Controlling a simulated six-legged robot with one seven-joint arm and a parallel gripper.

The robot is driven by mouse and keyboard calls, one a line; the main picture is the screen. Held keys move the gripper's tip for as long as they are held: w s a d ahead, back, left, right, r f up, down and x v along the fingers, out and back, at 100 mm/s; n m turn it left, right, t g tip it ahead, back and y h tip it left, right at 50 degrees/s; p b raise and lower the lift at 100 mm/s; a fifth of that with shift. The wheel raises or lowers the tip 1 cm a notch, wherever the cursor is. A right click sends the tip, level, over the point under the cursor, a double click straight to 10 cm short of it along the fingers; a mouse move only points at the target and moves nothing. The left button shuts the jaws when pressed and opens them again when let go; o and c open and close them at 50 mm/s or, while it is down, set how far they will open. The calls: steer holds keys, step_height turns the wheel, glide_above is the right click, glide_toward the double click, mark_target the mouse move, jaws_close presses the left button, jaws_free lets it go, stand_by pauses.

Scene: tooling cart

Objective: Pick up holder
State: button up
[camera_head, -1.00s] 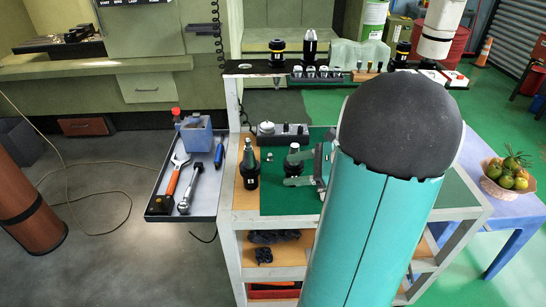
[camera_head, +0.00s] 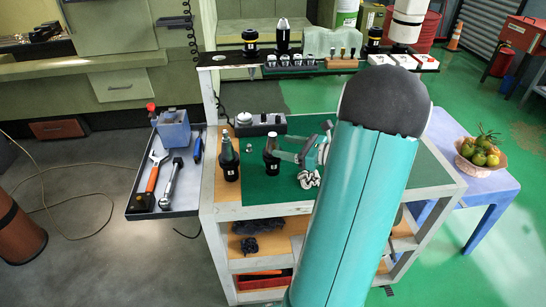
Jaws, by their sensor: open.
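The left holder (camera_head: 229,163) stands by the mat's left edge, clear of my gripper. The right holder (camera_head: 271,158) stands just beside my gripper (camera_head: 280,147), whose fingers point left at it. My gripper is open; I cannot tell whether the holder lies between the fingers or behind them. My teal arm hides the right part of the cart top.
A crumpled whitish object (camera_head: 309,179) lies below my gripper. A grey box with a dial (camera_head: 260,124) stands behind the holders. A side tray (camera_head: 189,208) holds tools and a blue bin (camera_head: 174,128). A rear shelf (camera_head: 235,59) bears more holders. A fruit basket (camera_head: 479,157) sits right.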

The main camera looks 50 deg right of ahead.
mark_target(273, 140)
steer(key=x, duration=0.5)
steer(key=shift+a, duration=0.1)
steer(key=shift+s, duration=0.1)
steer(key=shift+c, duration=0.4)
steer(key=shift+r, duration=0.1)
jaws_close()
steer(key=shift+r, duration=0.1)
steer(key=shift+r, duration=0.6)
steer(key=s+a+r, duration=0.6)
steer(key=s+r, duration=0.5)
steer(key=s, duration=0.1)
steer(key=shift+s+a+r, duration=0.2)
steer(key=shift+a+r, duration=0.15)
